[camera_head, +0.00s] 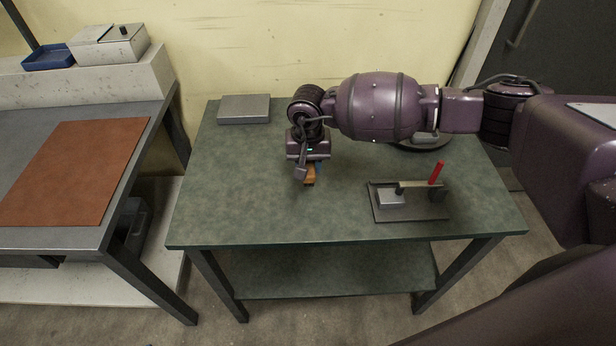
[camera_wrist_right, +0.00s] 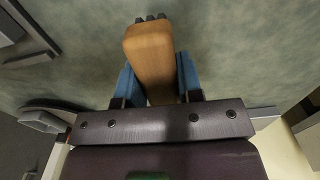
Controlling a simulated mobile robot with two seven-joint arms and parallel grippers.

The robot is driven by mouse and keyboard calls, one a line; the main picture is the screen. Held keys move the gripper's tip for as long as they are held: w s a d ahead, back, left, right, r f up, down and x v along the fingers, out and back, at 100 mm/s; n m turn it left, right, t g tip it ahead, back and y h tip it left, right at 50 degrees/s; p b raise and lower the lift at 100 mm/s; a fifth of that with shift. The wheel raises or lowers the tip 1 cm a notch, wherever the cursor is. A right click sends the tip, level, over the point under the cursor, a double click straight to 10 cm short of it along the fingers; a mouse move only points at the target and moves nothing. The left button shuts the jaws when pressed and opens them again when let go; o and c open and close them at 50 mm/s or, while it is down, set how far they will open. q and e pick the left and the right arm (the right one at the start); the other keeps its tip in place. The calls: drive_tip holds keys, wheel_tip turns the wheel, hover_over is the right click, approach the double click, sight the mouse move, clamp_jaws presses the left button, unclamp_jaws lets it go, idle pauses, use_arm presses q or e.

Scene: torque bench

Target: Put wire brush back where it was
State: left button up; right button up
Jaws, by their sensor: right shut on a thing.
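The wire brush (camera_head: 310,176) has an orange-brown wooden handle and shows just under my right gripper (camera_head: 308,170), over the green table (camera_head: 240,180). In the right wrist view the brush's wooden body (camera_wrist_right: 150,52) stands between the two blue fingers of my right gripper (camera_wrist_right: 157,80), with dark bristle tips at its far end. The gripper is shut on it. I cannot tell whether the brush touches the table top. My left gripper is not in view.
A grey box (camera_head: 244,108) lies at the table's back left. A dark fixture plate (camera_head: 410,213) with a grey block and a red handle (camera_head: 436,172) stands at the right. A round grey thing (camera_head: 425,141) is partly behind my arm. The table's left and front middle are clear.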

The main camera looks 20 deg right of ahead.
drive_tip(key=shift+f, duration=2.5)
drive_tip(key=shift+f+b, duration=0.2)
drive_tip(key=shift+b, duration=0.1)
drive_tip(key=o, duration=0.9)
drive_tip(key=shift+r+p, duration=0.35)
drive_tip(key=shift+r, duration=5.9)
